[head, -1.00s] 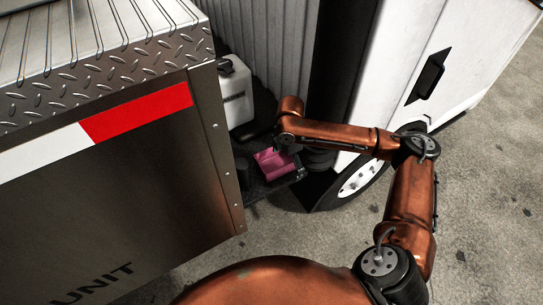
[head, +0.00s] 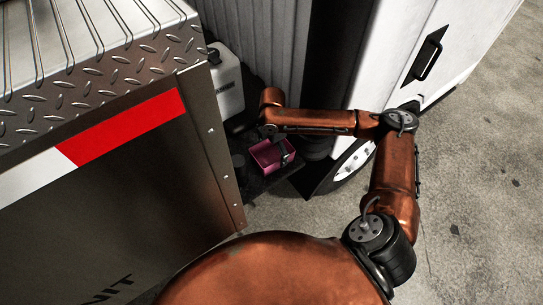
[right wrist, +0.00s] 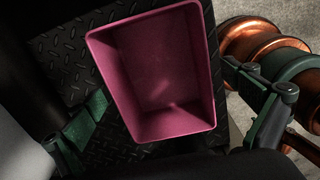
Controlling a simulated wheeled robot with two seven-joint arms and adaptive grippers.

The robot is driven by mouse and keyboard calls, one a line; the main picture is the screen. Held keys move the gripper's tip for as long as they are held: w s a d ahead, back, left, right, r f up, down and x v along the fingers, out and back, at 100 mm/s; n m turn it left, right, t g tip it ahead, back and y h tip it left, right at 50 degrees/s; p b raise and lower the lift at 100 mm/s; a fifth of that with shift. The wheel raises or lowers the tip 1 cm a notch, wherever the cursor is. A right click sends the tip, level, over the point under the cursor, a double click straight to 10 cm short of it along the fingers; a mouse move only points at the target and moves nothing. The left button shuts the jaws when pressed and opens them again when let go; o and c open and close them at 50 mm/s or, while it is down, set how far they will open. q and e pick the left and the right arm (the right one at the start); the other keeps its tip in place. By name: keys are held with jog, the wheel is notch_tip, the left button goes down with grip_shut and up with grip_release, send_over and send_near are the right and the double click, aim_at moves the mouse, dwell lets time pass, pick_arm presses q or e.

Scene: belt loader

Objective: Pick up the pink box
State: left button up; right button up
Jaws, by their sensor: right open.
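The pink box (head: 264,157) is an open-topped bin on a dark ledge between the metal unit and the white vehicle. In the right wrist view the pink box (right wrist: 158,75) fills the middle, with its empty inside facing the camera. My right gripper (head: 286,152) is at the box in the head view, partly hidden by my arm. In the wrist view its green-padded fingers stand wide apart, one left and one right of the box. It is open and holds nothing. Whether a finger touches the box is unclear. My left gripper is out of view.
A white jug (head: 227,84) stands behind the box on the ledge. The metal unit (head: 150,175) with a red and white stripe walls the left. The white vehicle (head: 385,70) and its wheel (head: 352,166) are at right. The concrete floor is clear.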

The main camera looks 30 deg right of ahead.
aim_at(272, 155)
jog(key=shift+f, duration=1.1)
jog(key=c, duration=0.7)
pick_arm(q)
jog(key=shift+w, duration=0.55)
pick_arm(e)
jog(key=c, duration=0.6)
